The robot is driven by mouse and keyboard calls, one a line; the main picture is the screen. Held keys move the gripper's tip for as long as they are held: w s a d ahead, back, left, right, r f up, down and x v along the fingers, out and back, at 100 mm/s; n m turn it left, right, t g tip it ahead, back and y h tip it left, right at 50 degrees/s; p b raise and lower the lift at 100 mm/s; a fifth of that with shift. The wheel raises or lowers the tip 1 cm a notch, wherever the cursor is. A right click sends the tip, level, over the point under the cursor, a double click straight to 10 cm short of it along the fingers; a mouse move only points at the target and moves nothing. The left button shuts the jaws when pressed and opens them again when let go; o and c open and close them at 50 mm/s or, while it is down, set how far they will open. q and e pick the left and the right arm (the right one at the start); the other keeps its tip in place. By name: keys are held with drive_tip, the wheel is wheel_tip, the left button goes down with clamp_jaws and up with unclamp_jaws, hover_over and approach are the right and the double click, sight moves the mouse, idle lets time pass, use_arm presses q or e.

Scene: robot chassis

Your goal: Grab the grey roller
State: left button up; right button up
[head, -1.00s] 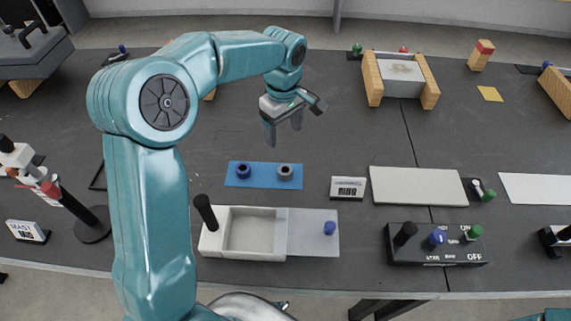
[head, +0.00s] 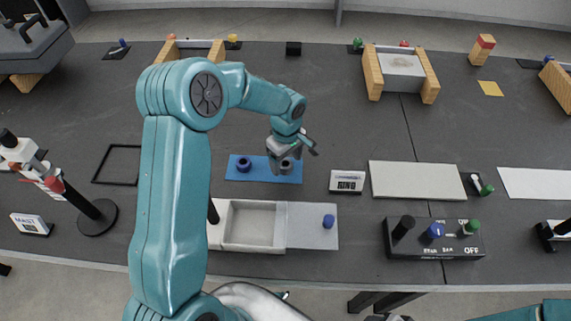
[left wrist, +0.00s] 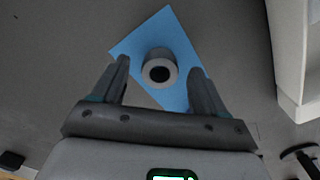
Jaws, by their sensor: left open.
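The grey roller (head: 286,165), a short grey cylinder with a dark hole, stands on a blue mat (head: 235,176). In the head view my left gripper partly hides it. In the left wrist view the roller (left wrist: 160,70) shows whole on the blue mat (left wrist: 172,32), centred between the fingertips. My left gripper (head: 281,168) is open, fingers pointing down over the roller; the left wrist view shows it (left wrist: 159,68) too. Its fingers stand apart from the roller on both sides. A blue roller (head: 243,164) stands left of it on the mat. My right gripper is out of view.
A pale open box (head: 255,245) with a blue-knobbed lid (head: 310,238) lies in front of the mat. A black switch box (head: 435,252) stands at the front right.

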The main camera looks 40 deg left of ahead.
use_arm(q)
drive_tip(key=shift+f, duration=0.85)
drive_tip(key=c, duration=1.2)
